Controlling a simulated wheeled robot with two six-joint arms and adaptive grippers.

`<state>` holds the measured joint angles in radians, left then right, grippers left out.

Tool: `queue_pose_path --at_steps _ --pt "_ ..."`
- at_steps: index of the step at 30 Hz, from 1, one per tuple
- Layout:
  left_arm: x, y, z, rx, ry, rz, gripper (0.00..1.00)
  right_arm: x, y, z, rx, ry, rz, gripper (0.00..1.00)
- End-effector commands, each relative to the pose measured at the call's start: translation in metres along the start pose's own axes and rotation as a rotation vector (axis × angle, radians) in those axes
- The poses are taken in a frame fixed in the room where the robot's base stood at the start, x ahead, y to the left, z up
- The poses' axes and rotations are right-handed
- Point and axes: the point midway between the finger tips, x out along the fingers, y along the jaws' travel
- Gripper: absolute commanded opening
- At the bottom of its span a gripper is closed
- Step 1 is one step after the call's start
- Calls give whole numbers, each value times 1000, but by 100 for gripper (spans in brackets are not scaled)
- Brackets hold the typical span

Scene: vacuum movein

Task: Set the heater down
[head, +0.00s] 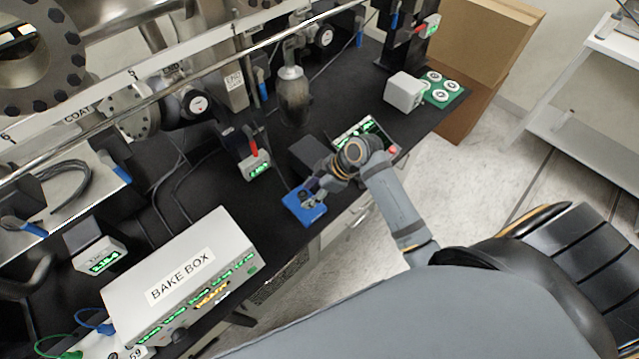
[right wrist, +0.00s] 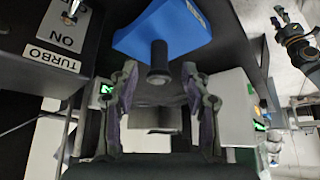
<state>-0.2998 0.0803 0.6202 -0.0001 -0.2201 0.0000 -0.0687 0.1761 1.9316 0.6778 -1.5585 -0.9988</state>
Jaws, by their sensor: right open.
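A blue block (head: 304,207) with a black upright knob stands on the black bench near its front edge. I take it to be the heater, but its label is too small to read. In the right wrist view the blue block (right wrist: 165,30) is just beyond the fingertips, with its black knob (right wrist: 159,62) between them. My right gripper (head: 311,191) is open over the block in the head view. In the right wrist view its fingers (right wrist: 160,82) stand apart on both sides of the knob, with a gap visible.
A white bake box (head: 190,275) stands at the lower left. A grey controller with green displays (head: 365,135) is right of the gripper. A white block (head: 404,92) and a green tray (head: 440,88) lie further right. A turbo switch box (right wrist: 55,35) is close in the wrist view.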

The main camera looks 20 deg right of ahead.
Motion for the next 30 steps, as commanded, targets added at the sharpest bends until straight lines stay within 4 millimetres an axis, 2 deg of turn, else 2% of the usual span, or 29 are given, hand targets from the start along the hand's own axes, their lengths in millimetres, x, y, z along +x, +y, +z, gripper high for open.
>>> queue_pose_path --at_steps 3,6,12,17,30 --pt "6 1 1 0 0 0 40 -32 1 3 -8 -7 5 48" --pt "7 1 1 0 0 1 40 -54 2 3 -6 -7 5 48" --pt "7 1 1 0 0 1 40 -79 1 2 -2 -4 3 48" --pt "8 1 1 0 0 1 40 -86 0 0 0 0 0 48" --pt "7 1 1 0 0 1 40 -86 0 0 1 0 0 48"
